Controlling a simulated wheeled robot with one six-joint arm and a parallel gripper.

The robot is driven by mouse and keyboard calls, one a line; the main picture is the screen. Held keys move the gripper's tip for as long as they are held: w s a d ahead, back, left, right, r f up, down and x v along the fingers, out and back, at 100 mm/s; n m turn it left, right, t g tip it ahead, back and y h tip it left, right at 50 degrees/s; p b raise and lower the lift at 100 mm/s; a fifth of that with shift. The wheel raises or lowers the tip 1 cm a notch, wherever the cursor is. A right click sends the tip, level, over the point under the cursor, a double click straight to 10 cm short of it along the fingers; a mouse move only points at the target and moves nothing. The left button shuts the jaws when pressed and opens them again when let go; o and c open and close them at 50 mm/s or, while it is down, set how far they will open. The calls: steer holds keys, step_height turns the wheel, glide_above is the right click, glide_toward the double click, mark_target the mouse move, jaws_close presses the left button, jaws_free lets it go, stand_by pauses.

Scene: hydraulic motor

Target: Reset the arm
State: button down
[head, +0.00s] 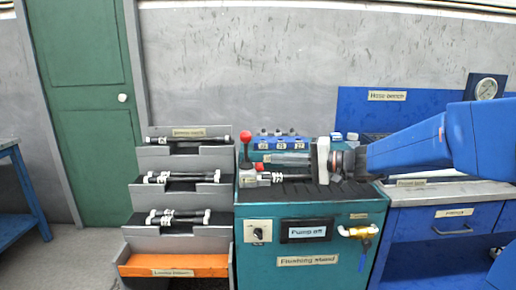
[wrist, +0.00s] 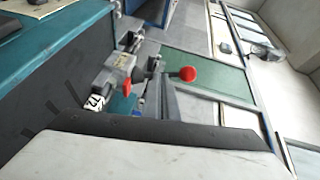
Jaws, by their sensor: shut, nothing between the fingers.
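My blue arm (head: 420,146) reaches in from the right in the head view. My gripper (head: 321,160) is a pale block at its end, just above the top of the teal finishing stand (head: 340,208). It is shut and empty. A dark cylinder with a labelled end (head: 279,178) lies on the stand to the left of the gripper. In the wrist view, a pale part of my gripper fills the bottom. Beyond it are a red-knobbed lever (wrist: 187,74) and a clamp-like fitting (wrist: 120,72).
A grey stepped rack (head: 157,190) left of the stand holds several dark cylinders, with an orange tray (head: 172,266) at its bottom. The stand's front has a "Pump off" panel (head: 306,231) and a brass valve (head: 357,232). A blue hose bench (head: 445,235) stands at right.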

steer(key=s+d+f+n+g+h, duration=0.1)
steer(key=s+d+f+g+h, duration=0.3)
steer(key=s, duration=0.6)
steer(key=s+a+f+n+h, duration=0.1)
steer(key=s+f+n+h, duration=0.1)
steer(key=s+f, duration=0.6)
steer(key=s+d+f+t+h, duration=0.1)
steer(key=s+d+h, duration=0.3)
steer(key=s+d, duration=0.4)
steer(key=s+d+f+h, duration=0.4)
steer(key=s+d+h, duration=0.1)
steer(key=s+d, duration=0.3)
steer(key=shift+f+n+t, duration=0.3)
steer(key=shift+n+t, duration=0.1)
